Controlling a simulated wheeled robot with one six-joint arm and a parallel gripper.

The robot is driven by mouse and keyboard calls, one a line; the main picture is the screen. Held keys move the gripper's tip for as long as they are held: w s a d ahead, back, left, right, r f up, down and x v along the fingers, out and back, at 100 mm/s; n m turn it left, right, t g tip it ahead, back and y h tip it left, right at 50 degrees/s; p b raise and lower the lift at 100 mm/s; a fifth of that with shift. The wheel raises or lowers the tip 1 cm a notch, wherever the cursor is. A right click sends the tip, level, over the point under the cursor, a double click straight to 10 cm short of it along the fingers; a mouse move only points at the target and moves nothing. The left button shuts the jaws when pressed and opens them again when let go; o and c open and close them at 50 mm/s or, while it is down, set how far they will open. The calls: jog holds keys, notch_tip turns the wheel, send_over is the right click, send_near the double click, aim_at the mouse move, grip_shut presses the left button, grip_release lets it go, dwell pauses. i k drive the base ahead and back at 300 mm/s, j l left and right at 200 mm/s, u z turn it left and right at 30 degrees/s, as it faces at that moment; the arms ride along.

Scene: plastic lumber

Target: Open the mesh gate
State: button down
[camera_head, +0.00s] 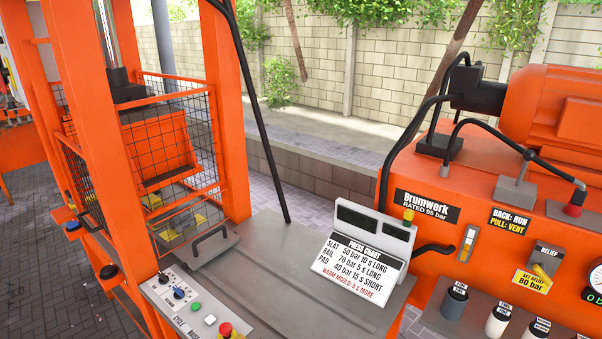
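The orange press frame stands at the left, with black mesh panels in orange frames around its opening. One mesh panel (178,128) spans the side facing the grey table. A narrower mesh panel (78,180) is on the left side, between the orange posts. Both look upright and in place across the opening; I cannot tell for certain which one is the gate. A dark bar handle (211,243) stands at the table's left end, below the larger panel. My gripper is not in view.
A control box (190,305) with a red button, green button and blue knob sits at the press's front. The grey table (285,255) carries a press chart sign (360,255). An orange hydraulic unit (480,185) with hoses and knobs fills the right. Dark paving (35,255) is clear at left.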

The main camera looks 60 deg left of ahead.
aim_at(59, 137)
jog(key=u, duration=3.3)
